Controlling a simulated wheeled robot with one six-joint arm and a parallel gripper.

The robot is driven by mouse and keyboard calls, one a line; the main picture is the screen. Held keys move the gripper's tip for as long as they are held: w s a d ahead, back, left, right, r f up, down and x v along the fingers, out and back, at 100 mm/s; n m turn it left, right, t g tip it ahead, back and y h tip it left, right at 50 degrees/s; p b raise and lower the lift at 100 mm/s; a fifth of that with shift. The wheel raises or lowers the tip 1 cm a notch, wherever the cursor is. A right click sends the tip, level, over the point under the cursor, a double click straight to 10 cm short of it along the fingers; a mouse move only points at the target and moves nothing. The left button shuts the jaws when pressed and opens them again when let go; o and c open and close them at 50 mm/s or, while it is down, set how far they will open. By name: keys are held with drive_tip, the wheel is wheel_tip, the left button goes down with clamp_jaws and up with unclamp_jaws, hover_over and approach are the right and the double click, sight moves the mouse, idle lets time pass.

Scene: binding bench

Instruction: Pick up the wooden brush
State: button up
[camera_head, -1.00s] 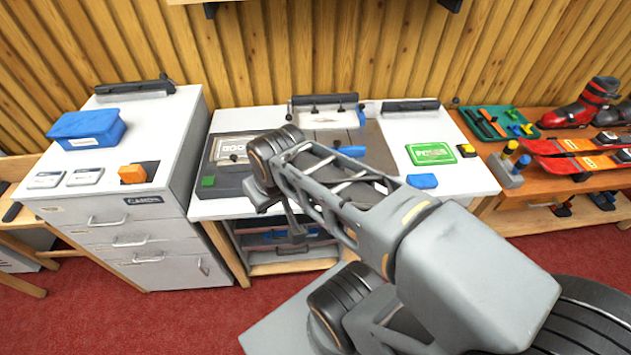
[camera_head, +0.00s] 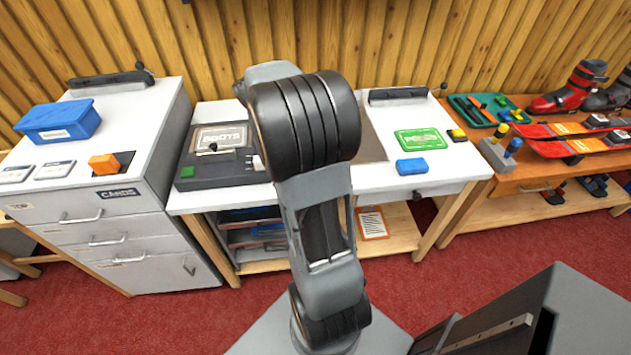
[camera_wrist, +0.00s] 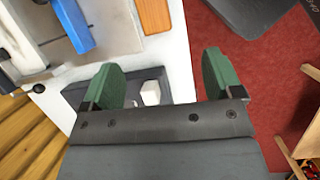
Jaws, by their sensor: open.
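A flat orange-brown wooden piece (camera_wrist: 154,15), probably the wooden brush, lies on the white bench top (camera_wrist: 120,40) near its front edge, at the top of the wrist view. Its upper part is cut off by the frame. In the head view I cannot see it; my arm covers the middle of the bench. My gripper (camera_wrist: 158,80) shows in the wrist view with its two green fingers wide apart and nothing between them. It is over the bench's front edge, apart from the wooden piece. In the head view the gripper is hidden behind my arm.
A dark board marked BOOTS (camera_head: 218,150) lies on the bench's left side. A blue-handled tool (camera_wrist: 72,22) is beside the wooden piece. A green card (camera_head: 420,140) and a blue block (camera_head: 411,166) lie to the right. A drawer cabinet (camera_head: 110,195) stands at left.

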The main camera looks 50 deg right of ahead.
drive_tip(key=shift+n+g, duration=0.4)
drive_tip(key=shift+n, duration=0.1)
drive_tip(key=x, duration=0.3)
drive_tip(key=d+x, duration=0.1)
drive_tip(key=x, duration=0.2)
drive_tip(key=d+x, duration=0.1)
drive_tip(key=x, duration=0.3)
drive_tip(key=shift+w+d+r+b, duration=0.2)
drive_tip(key=shift+w+b, duration=0.1)
drive_tip(key=shift+b, duration=0.05)
drive_tip(key=shift+x, duration=3.05)
drive_tip(key=shift+d, duration=0.1)
drive_tip(key=shift+f, duration=0.3)
drive_tip(key=c, duration=1.1)
